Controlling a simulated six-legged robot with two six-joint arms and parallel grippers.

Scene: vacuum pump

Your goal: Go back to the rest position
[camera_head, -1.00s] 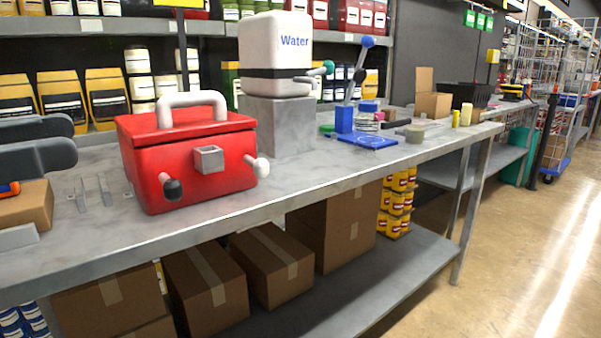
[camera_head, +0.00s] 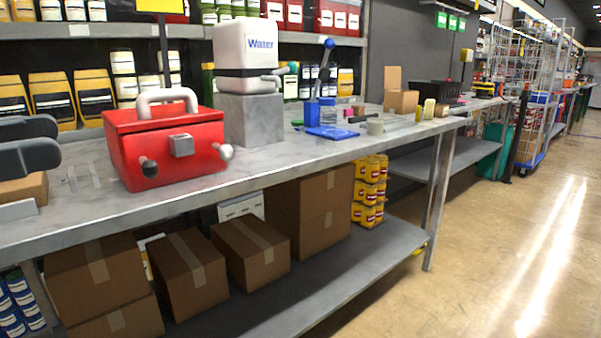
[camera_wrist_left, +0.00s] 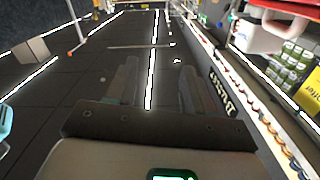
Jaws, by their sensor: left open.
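My left gripper (camera_head: 57,142) shows at the left edge of the head view as two dark grey fingers. They are apart with nothing between them. It appears in front of the workbench (camera_head: 290,170), left of the red box (camera_head: 165,150), and is clear of that box. In the left wrist view its two fingers (camera_wrist_left: 158,85) are also spread and empty, with a dark surface with bright lines behind them. My right gripper is in neither view.
A white Water container (camera_head: 245,45) stands on a grey block behind the red box. A blue lever device (camera_head: 320,110) is farther right on the bench. The floor (camera_head: 480,240) at right is clear.

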